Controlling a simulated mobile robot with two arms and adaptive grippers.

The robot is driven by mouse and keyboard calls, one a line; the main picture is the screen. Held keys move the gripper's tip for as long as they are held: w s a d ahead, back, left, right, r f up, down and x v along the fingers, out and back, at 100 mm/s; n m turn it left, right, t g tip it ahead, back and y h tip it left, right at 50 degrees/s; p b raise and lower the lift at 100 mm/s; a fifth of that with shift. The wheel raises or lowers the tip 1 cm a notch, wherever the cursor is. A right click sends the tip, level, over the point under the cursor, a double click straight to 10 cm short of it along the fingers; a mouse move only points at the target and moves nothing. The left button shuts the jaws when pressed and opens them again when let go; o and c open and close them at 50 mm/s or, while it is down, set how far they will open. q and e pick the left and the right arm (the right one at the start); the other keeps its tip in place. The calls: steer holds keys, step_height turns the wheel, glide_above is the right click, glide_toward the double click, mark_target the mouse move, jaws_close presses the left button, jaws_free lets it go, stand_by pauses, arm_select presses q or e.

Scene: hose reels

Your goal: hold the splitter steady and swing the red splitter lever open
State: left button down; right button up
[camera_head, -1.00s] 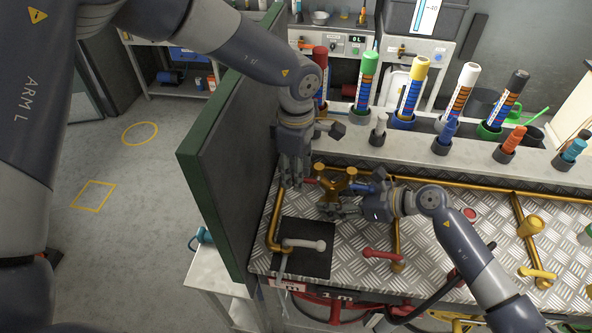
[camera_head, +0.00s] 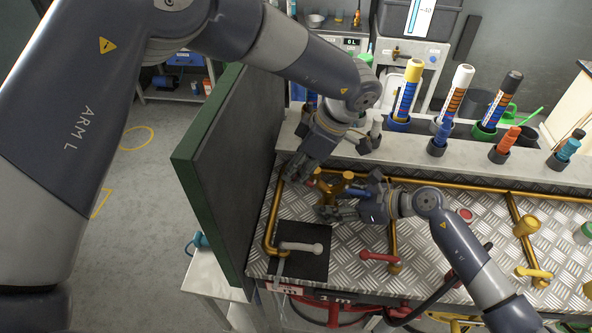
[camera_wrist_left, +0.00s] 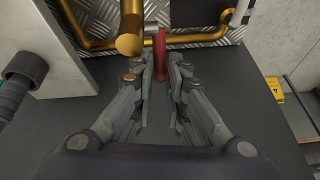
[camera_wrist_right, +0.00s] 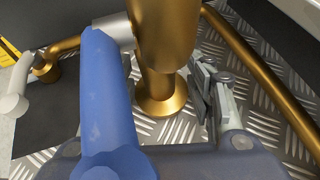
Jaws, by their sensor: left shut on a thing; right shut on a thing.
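The brass splitter (camera_head: 330,188) stands upright on the metal bench near the green-edged panel; its body also fills the top of the right wrist view (camera_wrist_right: 163,40). Its red lever (camera_head: 311,184) points left, and its blue lever (camera_wrist_right: 106,95) crosses in front of the right wrist camera. My left gripper (camera_wrist_left: 160,72) is shut on the red lever (camera_wrist_left: 160,48), which lies between its fingertips. My right gripper (camera_head: 328,212) is low at the splitter and shut on its body. In the right wrist view, one finger is hidden behind the blue lever.
The dark panel with a green edge (camera_head: 225,165) stands close left of my left gripper. Brass pipes (camera_head: 440,183) run along the bench. A black mat (camera_head: 300,262) with a white-handled valve (camera_head: 300,247) lies in front. A red handle (camera_head: 375,257) is to the right.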

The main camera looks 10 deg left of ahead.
arm_select(q)
steer(key=shift+s, duration=0.1)
steer(key=c, duration=1.5)
jaws_free()
steer(key=shift+c, duration=0.2)
steer(key=shift+d+r, duration=0.2)
steer(key=shift+r, duration=0.25)
steer(key=v, duration=1.1)
